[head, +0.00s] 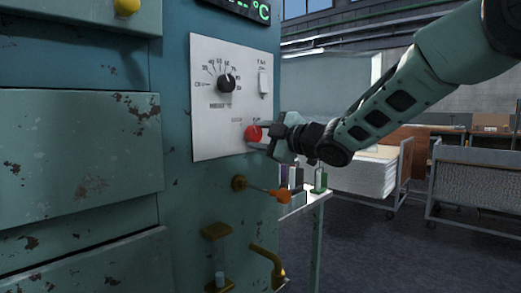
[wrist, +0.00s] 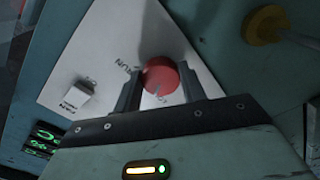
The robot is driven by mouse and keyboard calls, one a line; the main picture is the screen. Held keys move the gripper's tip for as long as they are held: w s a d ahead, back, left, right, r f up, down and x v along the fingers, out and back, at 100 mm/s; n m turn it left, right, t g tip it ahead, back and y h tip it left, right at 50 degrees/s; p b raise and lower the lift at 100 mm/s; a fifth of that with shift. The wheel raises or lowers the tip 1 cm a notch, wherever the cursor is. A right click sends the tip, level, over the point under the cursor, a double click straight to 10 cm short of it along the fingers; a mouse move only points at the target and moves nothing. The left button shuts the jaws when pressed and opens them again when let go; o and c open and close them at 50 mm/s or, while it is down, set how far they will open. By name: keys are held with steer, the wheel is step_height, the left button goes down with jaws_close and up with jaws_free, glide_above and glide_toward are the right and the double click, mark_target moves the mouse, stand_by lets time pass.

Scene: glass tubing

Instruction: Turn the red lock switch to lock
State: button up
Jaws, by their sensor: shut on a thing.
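The red lock switch (head: 253,133) is a round knob low on the white control panel (head: 205,125). In the wrist view the red switch (wrist: 161,77) sits between the two dark fingers of my gripper (wrist: 159,74), one on each side. My gripper (head: 266,136) reaches it from the right in the head view and is shut on it. A pale mark on the knob's face points toward the gripper body. The word RUN is printed beside the knob in the wrist view; other lettering near it is partly hidden by the fingers.
Above the switch are a black dial (head: 226,83) and a white rocker switch (head: 263,82). Below it, an orange-tipped lever (head: 283,196) and a brass handle (head: 268,262) stick out from the teal cabinet. A small table (head: 316,200) and carts stand to the right.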

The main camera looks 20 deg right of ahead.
steer(key=shift+n+b, duration=1.4)
steer(key=shift+n, duration=0.2)
steer(key=o, duration=1)
steer(key=shift+d, duration=0.1)
steer(key=p+v, duration=0.1)
steer(key=v, duration=1.6)
steer(key=shift+s+p, duration=0.2)
steer(key=shift+p, duration=0.1)
